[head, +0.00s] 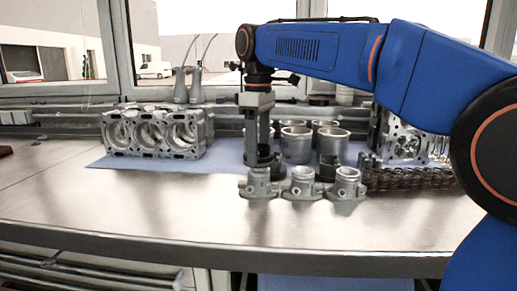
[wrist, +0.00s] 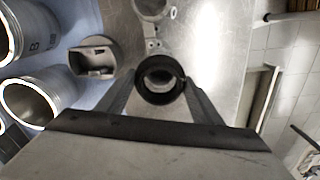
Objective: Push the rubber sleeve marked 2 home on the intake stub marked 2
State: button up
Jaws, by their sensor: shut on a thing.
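My gripper (head: 259,158) points down above the left stub of the intake piece, shut on a black rubber sleeve. In the wrist view my gripper (wrist: 160,88) has its fingers on either side of the black sleeve (wrist: 161,97). A grey metal opening shows through the sleeve. The row of intake stubs has a left stub (head: 259,185), a middle stub (head: 302,184) and a right stub (head: 346,186). I cannot tell whether the sleeve touches the left stub or hovers just over it. No number is readable on the sleeve or the stubs.
Several cylinder liners (head: 296,143) stand behind the stubs on a blue mat (head: 108,162). Another dark round part (head: 327,170) sits behind the middle and right stubs. An engine block (head: 155,133) stands at left, chain-like parts (head: 405,180) at right. The front bench (head: 150,205) is clear.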

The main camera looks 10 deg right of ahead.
jog(key=shift+f, duration=1.05)
dwell(0.9)
jog(key=shift+o, duration=0.6)
jog(key=shift+c, duration=0.5)
jog(key=shift+f, duration=0.75)
jog(key=o, duration=1.1)
